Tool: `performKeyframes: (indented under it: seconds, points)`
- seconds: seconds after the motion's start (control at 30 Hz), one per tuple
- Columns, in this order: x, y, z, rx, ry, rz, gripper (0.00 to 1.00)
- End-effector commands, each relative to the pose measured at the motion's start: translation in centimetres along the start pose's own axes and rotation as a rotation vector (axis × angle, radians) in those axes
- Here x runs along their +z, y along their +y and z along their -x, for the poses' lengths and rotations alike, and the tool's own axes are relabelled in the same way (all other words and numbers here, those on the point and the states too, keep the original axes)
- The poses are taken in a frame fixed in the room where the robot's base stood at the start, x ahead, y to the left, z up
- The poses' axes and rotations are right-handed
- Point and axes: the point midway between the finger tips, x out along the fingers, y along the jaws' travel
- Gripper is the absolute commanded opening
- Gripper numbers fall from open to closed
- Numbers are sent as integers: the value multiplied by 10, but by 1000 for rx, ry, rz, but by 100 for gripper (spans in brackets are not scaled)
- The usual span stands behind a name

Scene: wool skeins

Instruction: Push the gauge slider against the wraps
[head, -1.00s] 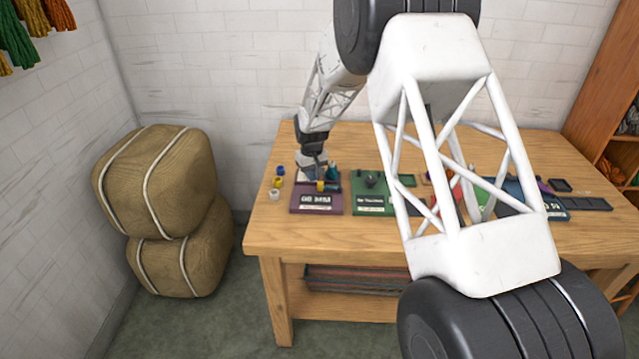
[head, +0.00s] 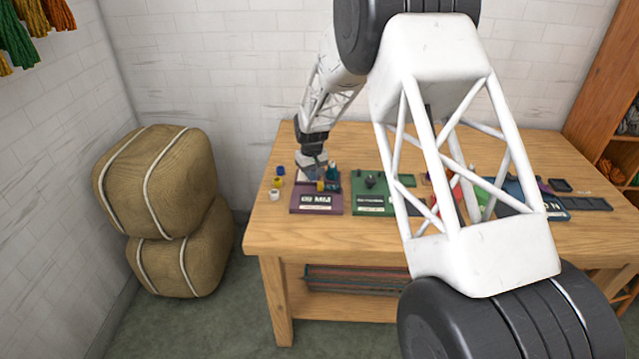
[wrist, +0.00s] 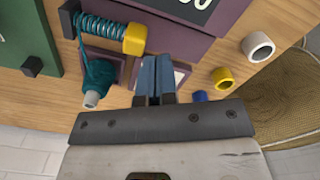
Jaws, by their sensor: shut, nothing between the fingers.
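The yellow gauge slider (wrist: 135,39) sits on a rod at the right end of the teal wraps (wrist: 104,30) in the wrist view. It also shows as a small yellow block (head: 321,186) on the purple board (head: 318,205) in the head view. My gripper (wrist: 156,60) is shut and empty, its blue fingertips just right of and below the slider in the wrist view. I cannot tell whether they touch it. In the head view my gripper (head: 314,176) is low over the board's back part, with its tips hard to make out. A teal yarn cone (wrist: 97,75) stands beside the wraps.
White (wrist: 258,47), yellow (wrist: 222,78) and blue (wrist: 200,96) rings lie loose on the wooden table (head: 262,232) beside the board. A green board (head: 372,205) stands to the right in the head view. My arm hides part of the table's right side.

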Motion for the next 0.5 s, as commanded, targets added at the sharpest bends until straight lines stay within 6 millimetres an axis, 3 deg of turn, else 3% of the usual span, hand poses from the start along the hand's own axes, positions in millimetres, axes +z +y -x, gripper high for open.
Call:
performKeyframes:
  seconds: [0.5]
  points:
    - [0, 0, -9, 0, 0, 0, 0]
